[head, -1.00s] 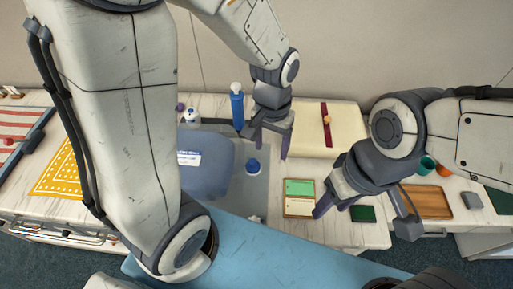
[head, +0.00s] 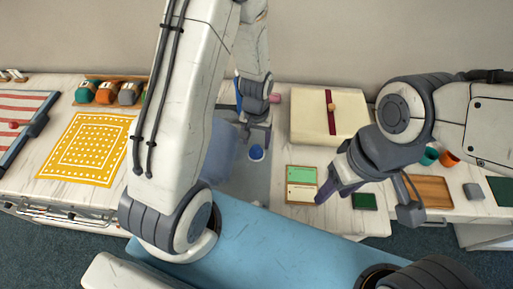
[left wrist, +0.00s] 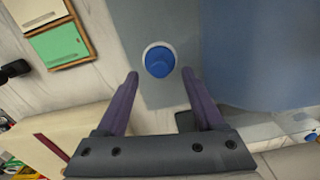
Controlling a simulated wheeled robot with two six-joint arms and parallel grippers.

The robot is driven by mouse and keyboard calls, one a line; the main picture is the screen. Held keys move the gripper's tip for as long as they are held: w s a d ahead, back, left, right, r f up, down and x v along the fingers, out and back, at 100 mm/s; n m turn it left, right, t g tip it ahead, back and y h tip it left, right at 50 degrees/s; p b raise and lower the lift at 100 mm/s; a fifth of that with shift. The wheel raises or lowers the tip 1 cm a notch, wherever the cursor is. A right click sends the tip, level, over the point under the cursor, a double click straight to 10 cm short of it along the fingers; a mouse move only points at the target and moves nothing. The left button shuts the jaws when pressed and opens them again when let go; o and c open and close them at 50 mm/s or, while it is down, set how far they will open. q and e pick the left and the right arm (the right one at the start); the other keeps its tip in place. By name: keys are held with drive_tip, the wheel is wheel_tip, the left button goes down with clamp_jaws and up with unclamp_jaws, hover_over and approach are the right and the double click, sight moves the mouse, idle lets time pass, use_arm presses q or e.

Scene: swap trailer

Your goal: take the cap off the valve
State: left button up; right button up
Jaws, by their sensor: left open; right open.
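The valve's round blue cap (head: 256,152) sits on a white ring on a grey mat (head: 258,185). In the left wrist view the cap (left wrist: 159,62) and its pale ring lie just beyond and between the two purple fingertips. My left gripper (left wrist: 165,80) is open and empty, with the fingers apart on either side of the cap's line; I see no contact. In the head view my left gripper (head: 256,135) is at the cap's far side, its fingers partly hidden. My right gripper (head: 335,190) is open and empty beside the green and cream tray.
A translucent blue-grey bulky shape (head: 219,152) stands left of the cap, partly behind my left arm. A cream box with a red band (head: 312,115) stands at the back. A tray with green and cream tiles (head: 301,173) lies to the right.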

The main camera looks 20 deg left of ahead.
use_arm(q)
drive_tip(key=shift+f, duration=1.1)
clamp_jaws()
drive_tip(key=shift+r, duration=0.15)
